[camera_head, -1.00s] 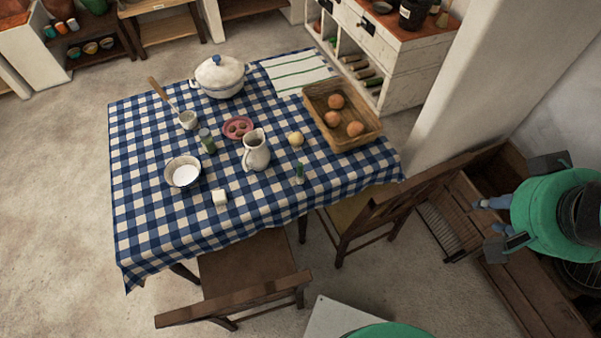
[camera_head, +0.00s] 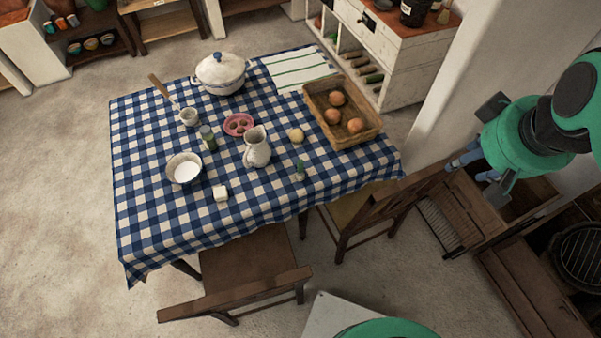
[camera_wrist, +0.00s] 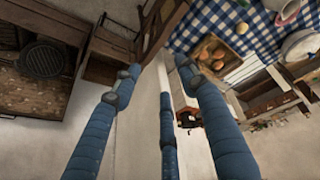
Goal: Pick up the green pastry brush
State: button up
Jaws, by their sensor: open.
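A small green item (camera_head: 300,170), which looks like the green pastry brush, is near the right front part of the checked tablecloth (camera_head: 160,230) in the head view. It is too small to make out in detail. My gripper (camera_head: 468,168) has blue fingers and is to the right of the table, beyond its edge and well apart from the green item. In the wrist view my gripper (camera_wrist: 150,82) has its fingers spread, with nothing between them. I cannot make out the brush in the wrist view.
A white jug (camera_head: 257,150), a pale yellow round item (camera_head: 296,135) and a wicker basket (camera_head: 368,138) stand near the green item. A wooden chair (camera_head: 365,215) is between my gripper and the table's right front. A white pillar (camera_head: 470,70) rises behind.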

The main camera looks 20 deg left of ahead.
jog(key=w+a+f+n+g+p, duration=0.1)
jog(key=w+a+f+n, duration=0.3)
jog(key=w+a+n, duration=0.45)
jog(key=n+g+p, duration=0.3)
jog(key=n+g, duration=0.1)
jog(key=n, duration=1.6)
send_over(300, 161)
jog(key=shift+h, duration=0.3)
notch_tip(300, 161, down, 30)
jog(key=shift+f, duration=0.2)
jog(key=shift+f+b, duration=0.45)
jog(key=shift+f, duration=3.85)
